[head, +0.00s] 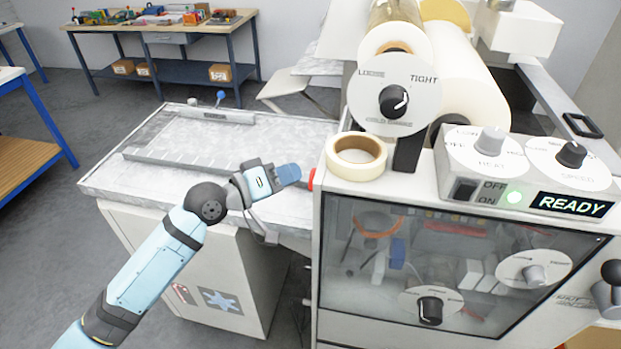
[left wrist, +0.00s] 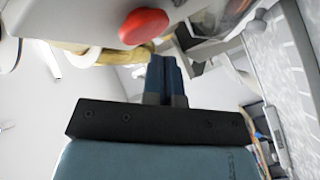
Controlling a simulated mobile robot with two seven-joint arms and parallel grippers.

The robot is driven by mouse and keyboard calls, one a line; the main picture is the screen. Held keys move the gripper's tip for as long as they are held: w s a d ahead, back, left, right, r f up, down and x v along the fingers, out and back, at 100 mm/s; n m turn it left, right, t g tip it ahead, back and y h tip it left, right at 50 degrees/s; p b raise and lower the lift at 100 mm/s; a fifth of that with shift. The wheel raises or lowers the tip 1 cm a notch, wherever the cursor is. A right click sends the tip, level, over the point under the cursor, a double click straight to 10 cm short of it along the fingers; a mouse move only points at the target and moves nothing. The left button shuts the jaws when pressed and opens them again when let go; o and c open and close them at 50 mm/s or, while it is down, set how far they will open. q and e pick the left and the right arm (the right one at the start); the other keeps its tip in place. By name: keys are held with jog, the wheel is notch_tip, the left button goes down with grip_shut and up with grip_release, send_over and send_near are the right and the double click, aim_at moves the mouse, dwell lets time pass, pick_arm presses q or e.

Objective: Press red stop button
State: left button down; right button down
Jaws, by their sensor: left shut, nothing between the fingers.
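The red stop button (head: 311,180) shows as a small red sliver on the left side of the laminating machine (head: 328,240), just below a tape roll. Most of it is hidden in the head view. In the left wrist view it is a red rounded cap (left wrist: 143,26) on a pale housing. My left gripper (head: 292,173) is shut and empty, its blue fingertips pointing right, close to the button. In the left wrist view the closed fingertips (left wrist: 163,62) lie just below and right of the cap, with a small gap in the picture. My right gripper is out of view.
A tape roll (head: 356,158) sits on the machine's top edge above the button. The grey feed table (head: 110,178) lies under my left gripper. A control box with a lit READY sign (head: 570,205) is at right. A workbench (head: 160,27) stands far back.

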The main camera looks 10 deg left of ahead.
pick_arm(q)
jog(key=a+b, duration=0.2)
jog(key=a, duration=0.3)
jog(key=shift+w, duration=0.1)
dwell(0.3)
dwell(0.6)
